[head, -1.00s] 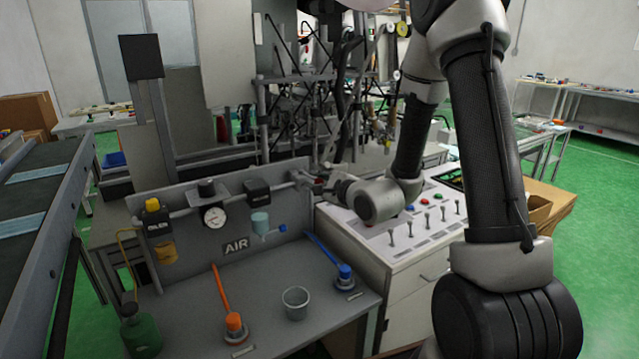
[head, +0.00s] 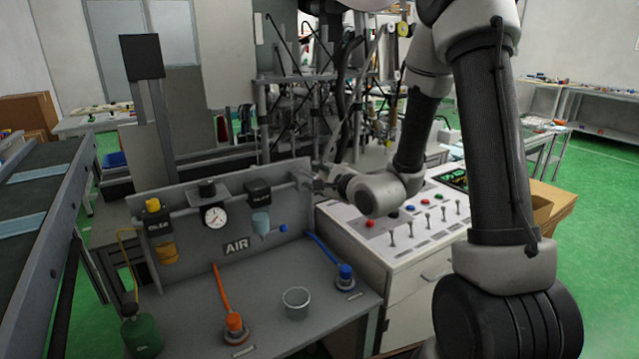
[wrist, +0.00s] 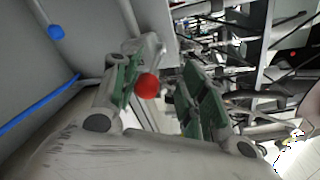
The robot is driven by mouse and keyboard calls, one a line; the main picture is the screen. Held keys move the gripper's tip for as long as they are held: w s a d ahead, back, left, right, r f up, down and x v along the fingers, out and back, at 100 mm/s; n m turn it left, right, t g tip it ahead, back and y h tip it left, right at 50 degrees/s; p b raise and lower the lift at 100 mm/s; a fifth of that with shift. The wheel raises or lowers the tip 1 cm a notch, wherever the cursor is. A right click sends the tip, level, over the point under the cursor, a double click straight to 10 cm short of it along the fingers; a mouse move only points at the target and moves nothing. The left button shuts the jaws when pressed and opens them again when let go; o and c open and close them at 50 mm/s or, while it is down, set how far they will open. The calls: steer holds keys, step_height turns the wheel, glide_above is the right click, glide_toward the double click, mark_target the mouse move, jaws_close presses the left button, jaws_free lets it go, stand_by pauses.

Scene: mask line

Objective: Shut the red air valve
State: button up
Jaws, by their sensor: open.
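The red air valve shows in the wrist view as a red ball knob (wrist: 147,86) by the grey pipe fitting at the panel edge. My gripper (wrist: 163,75) is open, with green pads on both fingers. The red knob appears between the fingers in the picture, nearer the left pad; I cannot tell whether it touches. In the head view my gripper (head: 326,180) is at the right end of the pipe on the AIR panel (head: 236,245). The valve there is too small and covered to make out.
A white console (head: 385,245) with levers and buttons stands just below and right of my gripper. The grey bench holds an orange-handled device (head: 234,325), a blue-handled one (head: 345,275) and a cup (head: 296,302). Machinery rods stand behind the panel.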

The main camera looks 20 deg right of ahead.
step_height(320, 180, up, 9)
steer(key=shift+f, duration=0.2)
steer(key=shift+c, duration=0.2)
